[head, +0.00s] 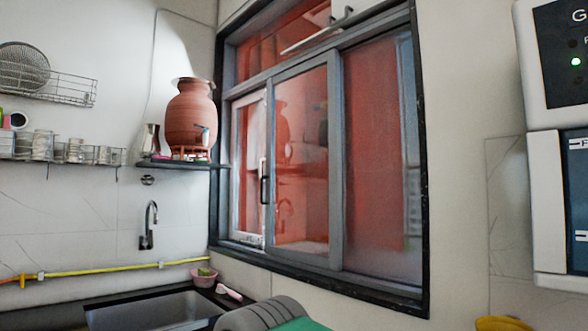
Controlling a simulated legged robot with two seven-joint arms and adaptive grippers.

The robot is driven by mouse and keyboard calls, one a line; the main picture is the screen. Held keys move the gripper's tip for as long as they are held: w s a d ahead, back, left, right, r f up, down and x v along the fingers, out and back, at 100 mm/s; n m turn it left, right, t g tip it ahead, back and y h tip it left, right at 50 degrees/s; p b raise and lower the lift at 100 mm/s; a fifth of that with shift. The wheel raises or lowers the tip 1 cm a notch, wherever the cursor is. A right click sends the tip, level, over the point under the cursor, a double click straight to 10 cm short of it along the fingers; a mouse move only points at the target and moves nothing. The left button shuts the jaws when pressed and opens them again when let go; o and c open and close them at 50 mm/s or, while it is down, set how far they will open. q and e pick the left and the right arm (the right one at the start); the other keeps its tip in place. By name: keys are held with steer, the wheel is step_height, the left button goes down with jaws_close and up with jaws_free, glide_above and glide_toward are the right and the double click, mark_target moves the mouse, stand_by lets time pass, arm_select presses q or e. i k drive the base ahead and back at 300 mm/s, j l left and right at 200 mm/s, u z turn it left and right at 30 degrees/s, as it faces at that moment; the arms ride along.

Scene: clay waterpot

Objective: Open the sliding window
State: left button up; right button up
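The sliding window (302,165) is set in the wall at the centre, in a dark outer frame. It has grey-framed panes with a reddish tint. The middle pane overlaps a narrower, pale-framed pane (248,130) at the left. A dark upright handle (264,182) sits where these two meet. The right pane (385,160) looks frosted and spans the right part of the frame. I cannot tell whether a gap is open between the panes. Neither of my grippers shows in the head view.
A clay waterpot (192,115) stands on a dark shelf (172,164) left of the window. Below are a tap (149,225), sink (150,312) and pink bowl (204,277). A grey ribbed object (262,314) lies under the window. A wall unit (556,205) hangs at right.

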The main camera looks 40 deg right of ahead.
mark_target(330, 58)
steer(key=i+j+z, duration=0.1)
steer(key=i+j, duration=0.35)
steer(key=i+j+z, duration=0.1)
steer(key=i+z, duration=0.2)
steer(key=i, duration=0.15)
steer(key=i+j+z, duration=0.3)
steer(key=i, duration=0.15)
